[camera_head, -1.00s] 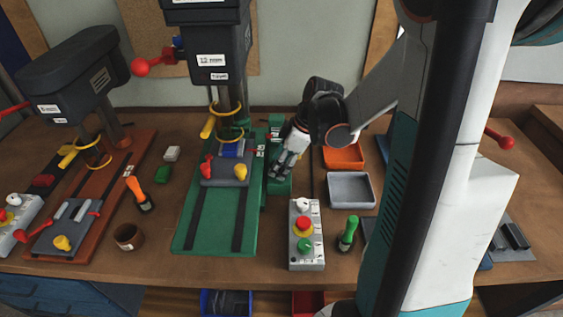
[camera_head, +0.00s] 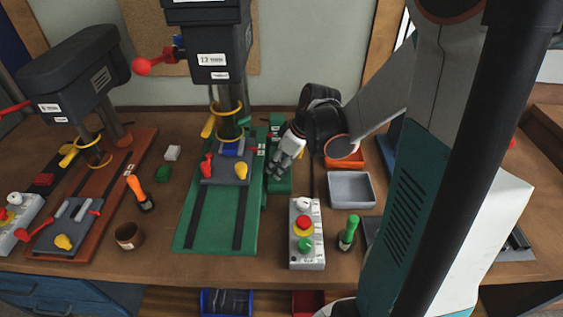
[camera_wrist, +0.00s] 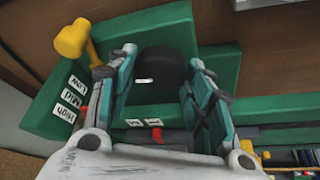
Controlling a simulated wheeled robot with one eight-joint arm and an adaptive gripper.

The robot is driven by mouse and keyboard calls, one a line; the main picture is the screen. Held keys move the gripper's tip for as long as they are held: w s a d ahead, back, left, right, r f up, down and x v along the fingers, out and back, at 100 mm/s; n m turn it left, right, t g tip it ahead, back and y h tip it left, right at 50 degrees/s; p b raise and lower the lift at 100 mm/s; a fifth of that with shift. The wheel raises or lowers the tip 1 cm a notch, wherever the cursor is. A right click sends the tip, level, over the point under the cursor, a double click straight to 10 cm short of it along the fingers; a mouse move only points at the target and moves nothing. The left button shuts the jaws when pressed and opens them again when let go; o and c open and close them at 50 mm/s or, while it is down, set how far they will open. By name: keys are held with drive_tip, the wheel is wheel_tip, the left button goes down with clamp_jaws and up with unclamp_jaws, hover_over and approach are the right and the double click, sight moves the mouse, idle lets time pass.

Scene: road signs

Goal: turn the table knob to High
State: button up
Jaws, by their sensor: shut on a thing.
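The black knob (camera_wrist: 160,72) with a short white mark stands on a green base in the wrist view, between my two fingers. My gripper (camera_wrist: 162,78) is shut on it, one finger on each side. Low, Mid and High labels (camera_wrist: 71,98) are on a green block left of it. A yellow-knobbed lever (camera_wrist: 75,40) rises near those labels. In the head view my gripper (camera_head: 285,162) is at the right edge of the green drill press base (camera_head: 213,225), and it hides the knob. I cannot tell which setting the knob is at.
A grey switch box (camera_head: 306,250) and a green-handled tool (camera_head: 349,232) stand in front of the gripper. A grey tray (camera_head: 350,189) and an orange tray (camera_head: 358,157) lie to the right. The drill press column (camera_head: 230,98) rises left of the gripper.

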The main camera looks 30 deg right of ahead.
drive_tip(key=o, duration=1)
drive_tip(key=shift+o, duration=0.2)
